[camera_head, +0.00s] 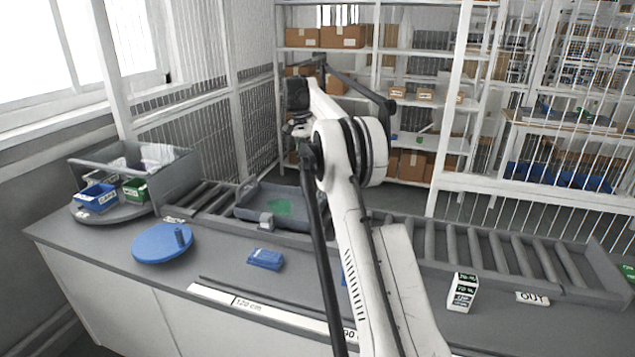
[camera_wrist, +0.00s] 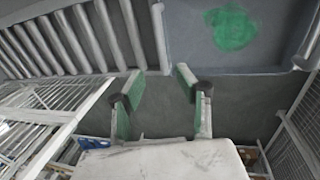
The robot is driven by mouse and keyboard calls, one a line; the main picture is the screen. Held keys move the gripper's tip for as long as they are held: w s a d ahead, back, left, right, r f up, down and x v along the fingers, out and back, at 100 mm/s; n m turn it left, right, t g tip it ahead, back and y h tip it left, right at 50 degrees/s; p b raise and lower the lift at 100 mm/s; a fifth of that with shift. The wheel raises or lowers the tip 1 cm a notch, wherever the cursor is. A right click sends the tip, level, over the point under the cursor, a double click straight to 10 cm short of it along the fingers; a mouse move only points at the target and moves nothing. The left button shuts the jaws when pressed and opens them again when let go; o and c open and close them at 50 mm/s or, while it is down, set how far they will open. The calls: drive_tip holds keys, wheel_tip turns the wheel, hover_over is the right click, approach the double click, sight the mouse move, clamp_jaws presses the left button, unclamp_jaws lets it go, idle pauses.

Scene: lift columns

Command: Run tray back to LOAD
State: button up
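The grey tray (camera_head: 258,198) with a green patch on its floor sits on the roller conveyor (camera_head: 440,240), left of the middle in the head view. It also shows at the upper right of the wrist view (camera_wrist: 272,52). My gripper (camera_wrist: 160,78) is open, its two green-padded fingers apart with nothing visible between them. Its fingertips appear near one corner of the tray; I cannot tell whether they touch it. In the head view my arm hides part of the conveyor right of the tray. A small label (camera_head: 173,219) at the conveyor's left end is unreadable.
An "OUT" label (camera_head: 532,297) lies at the right. A grey bin (camera_head: 175,178) and blue (camera_head: 97,196) and green (camera_head: 135,189) boxes stand at the left. A blue disc (camera_head: 162,243), blue packet (camera_head: 265,259) and white carton (camera_head: 462,292) are on the counter. Mesh fencing stands behind.

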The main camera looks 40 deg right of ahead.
drive_tip(key=f, duration=0.4)
drive_tip(key=s+f, duration=0.1)
drive_tip(key=f, duration=0.3)
drive_tip(key=d+f+p, duration=0.1)
drive_tip(key=f, duration=0.2)
drive_tip(key=shift+s+f, duration=0.4)
clamp_jaws()
